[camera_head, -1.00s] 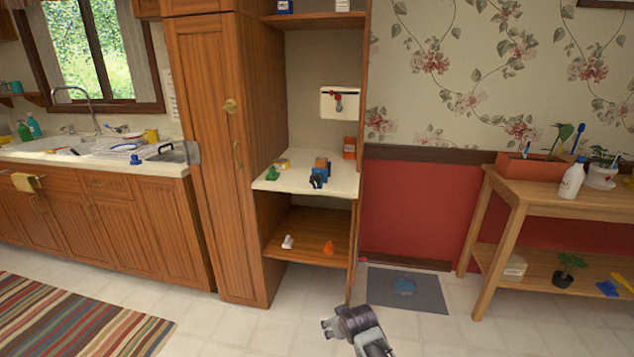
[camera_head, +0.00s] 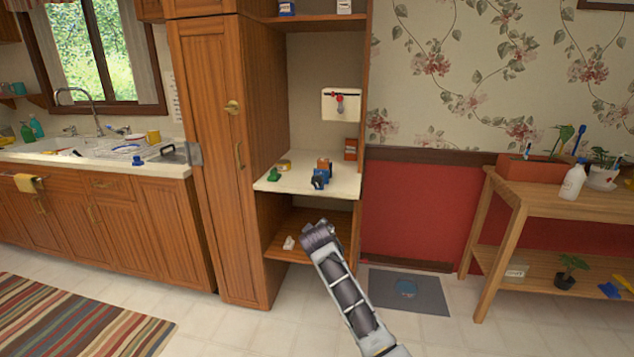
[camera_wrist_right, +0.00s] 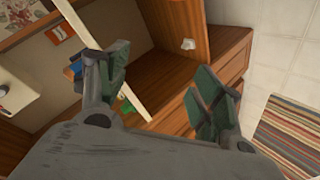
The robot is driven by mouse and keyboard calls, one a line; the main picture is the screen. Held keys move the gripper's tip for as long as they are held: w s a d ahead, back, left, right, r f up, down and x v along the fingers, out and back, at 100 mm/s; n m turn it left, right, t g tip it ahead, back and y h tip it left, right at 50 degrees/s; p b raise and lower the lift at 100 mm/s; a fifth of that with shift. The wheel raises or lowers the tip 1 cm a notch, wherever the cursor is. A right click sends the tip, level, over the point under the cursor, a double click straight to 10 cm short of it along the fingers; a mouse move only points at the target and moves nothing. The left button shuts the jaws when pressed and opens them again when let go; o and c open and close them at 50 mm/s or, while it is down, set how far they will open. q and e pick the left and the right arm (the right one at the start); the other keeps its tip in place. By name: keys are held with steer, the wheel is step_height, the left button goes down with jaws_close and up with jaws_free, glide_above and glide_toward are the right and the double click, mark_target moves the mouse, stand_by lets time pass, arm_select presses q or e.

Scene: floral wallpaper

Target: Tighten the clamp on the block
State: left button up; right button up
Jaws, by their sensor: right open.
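A blue and dark clamp (camera_head: 320,178) stands on the white middle shelf (camera_head: 340,187) of the open cabinet. An orange-brown block (camera_head: 324,164) shows at it; the exact contact is too small to tell. My right gripper (camera_head: 318,228) is in front of the cabinet, below the white shelf and apart from the clamp. In the right wrist view its two green-padded fingers (camera_wrist_right: 163,88) are spread with nothing between them. A blue patch (camera_wrist_right: 73,69), perhaps the clamp, shows partly hidden behind one finger there. My left gripper is out of view.
On the shelf are a green item (camera_head: 274,175), a yellow roll (camera_head: 284,164) and an orange box (camera_head: 351,149). A white panel with a red handle (camera_head: 340,100) hangs above. The lower shelf holds a white item (camera_head: 289,243). A wooden table (camera_head: 520,205) stands at right.

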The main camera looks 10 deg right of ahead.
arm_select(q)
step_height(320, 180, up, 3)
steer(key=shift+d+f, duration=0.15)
arm_select(e)
steer(key=w+a+r+n+t+h, duration=0.1)
steer(key=w+r+n, duration=0.4)
steer(key=n, duration=0.8)
steer(key=w+a+r+n+t+h, duration=0.1)
steer(key=w+r+n+t+h, duration=0.2)
steer(key=n, duration=1)
steer(key=shift+w+r+t, duration=0.8)
steer(key=shift+w+r, duration=0.1)
steer(key=shift+w, duration=0.15)
steer(key=shift+d, duration=0.1)
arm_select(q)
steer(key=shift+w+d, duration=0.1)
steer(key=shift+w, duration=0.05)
